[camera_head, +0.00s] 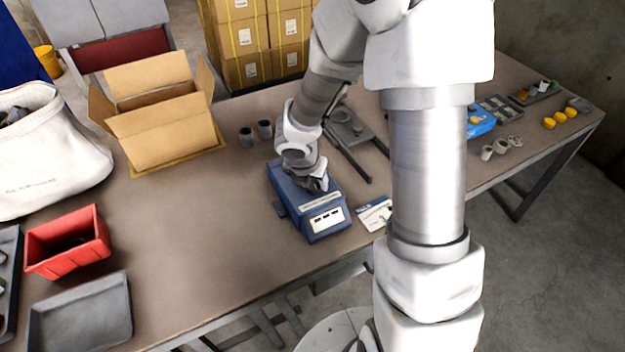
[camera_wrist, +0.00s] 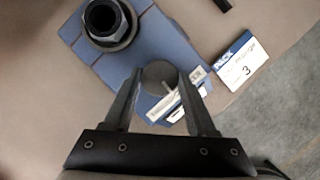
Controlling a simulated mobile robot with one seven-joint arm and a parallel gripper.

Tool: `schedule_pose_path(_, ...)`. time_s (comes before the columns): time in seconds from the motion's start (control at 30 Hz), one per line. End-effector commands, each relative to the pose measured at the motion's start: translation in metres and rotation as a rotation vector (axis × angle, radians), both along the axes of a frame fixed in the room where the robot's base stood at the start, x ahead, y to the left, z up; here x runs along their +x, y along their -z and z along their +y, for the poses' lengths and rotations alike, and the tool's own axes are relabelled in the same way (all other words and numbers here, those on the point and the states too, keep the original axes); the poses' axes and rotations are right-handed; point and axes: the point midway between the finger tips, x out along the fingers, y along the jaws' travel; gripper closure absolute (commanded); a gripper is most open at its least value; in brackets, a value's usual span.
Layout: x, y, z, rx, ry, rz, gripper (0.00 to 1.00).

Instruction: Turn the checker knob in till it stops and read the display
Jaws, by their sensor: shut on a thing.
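The blue checker (camera_head: 290,200) sits on the table, its white front display (camera_head: 326,219) carrying dark marks too small to read. My gripper (camera_head: 318,184) is over the checker's top. In the wrist view, my gripper (camera_wrist: 160,84) is shut on the round grey knob (camera_wrist: 158,72), one finger on each side. The blue checker body (camera_wrist: 150,38) lies beyond it, with a dark hex-collared socket (camera_wrist: 107,22) at upper left. The display is partly hidden by the knob and fingers there. The knob is hidden by my gripper in the head view.
A white card (camera_head: 374,214), showing a "3" in the wrist view (camera_wrist: 242,62), lies right of the checker. An open carton (camera_head: 160,130), a red bin (camera_head: 66,245) and a grey tray (camera_head: 80,312) are left. A dark stand (camera_head: 348,128) is behind. Table left of the checker is clear.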

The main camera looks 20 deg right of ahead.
Motion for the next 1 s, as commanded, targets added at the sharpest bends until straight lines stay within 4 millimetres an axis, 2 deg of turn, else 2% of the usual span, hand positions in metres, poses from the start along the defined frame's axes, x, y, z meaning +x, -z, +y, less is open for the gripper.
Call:
schedule_pose_path(0.27,0.0010,-0.0005,0.0021,-0.001,0.182,0.001,0.99)
schedule_pose_path(1.0,0.0050,-0.0011,0.0030,0.000,0.887,0.000,0.99)
